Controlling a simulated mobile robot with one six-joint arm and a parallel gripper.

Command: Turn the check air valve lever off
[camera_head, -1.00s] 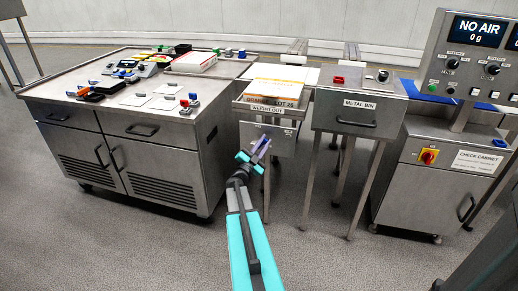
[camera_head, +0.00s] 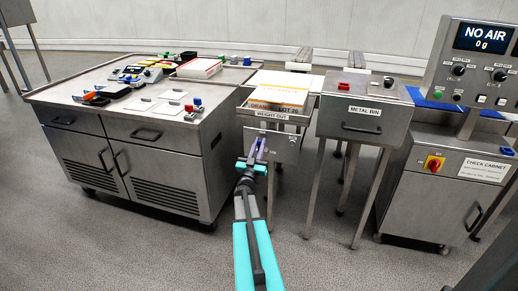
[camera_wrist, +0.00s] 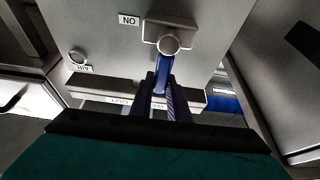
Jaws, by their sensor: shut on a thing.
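The valve lever shows in the wrist view as a blue handle (camera_wrist: 164,72) on a round metal pivot (camera_wrist: 169,43), mounted on a grey panel. It runs down from the pivot in that picture, between my fingers. My gripper (camera_wrist: 163,90) is shut on the handle's lower part; it also shows in the head view (camera_head: 259,148), in front of the panel under the weight-out tray (camera_head: 268,117). The wrist picture is upside down; a white ON label (camera_wrist: 128,20) sits beside the pivot. In the head view the lever is too small to make out clearly.
The check cabinet (camera_head: 425,205) stands right, its display (camera_head: 484,37) reading "NO AIR 0 g". The metal bin (camera_head: 363,122) stands just right of my gripper on thin legs. A workbench (camera_head: 140,165) is close on the left. A small round fitting labelled AIR (camera_wrist: 77,56) is on the panel.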

